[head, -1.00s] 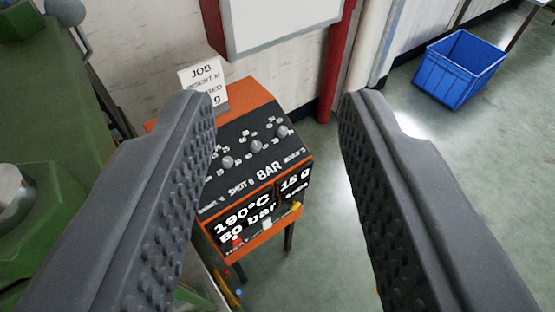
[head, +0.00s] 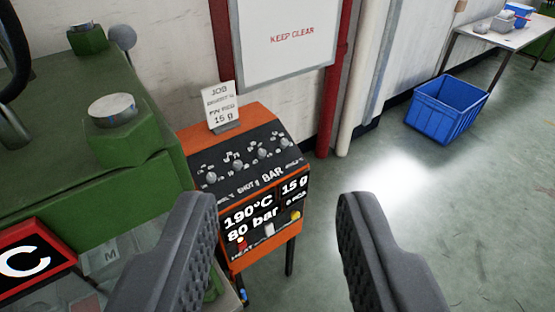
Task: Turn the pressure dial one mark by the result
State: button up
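The label "BAR" is printed below the row; I cannot tell for sure which dial is the pressure dial. The display (head: 252,217) reads 190°C, 80 bar and 15 g. My gripper (head: 272,205) is open and empty, its fingers on either side of the box in the picture, not touching the dials.
A job card (head: 220,104) stands on the box, reading 15 g. The green machine (head: 80,130) is close on the left. A red post (head: 221,45) and white pipe (head: 357,80) stand behind. A blue crate (head: 447,108) and table are at right; the floor between is clear.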

aim_at(261, 154)
jog(key=u, duration=0.15)
jog(key=i, duration=0.9)
jog(key=z, duration=0.1)
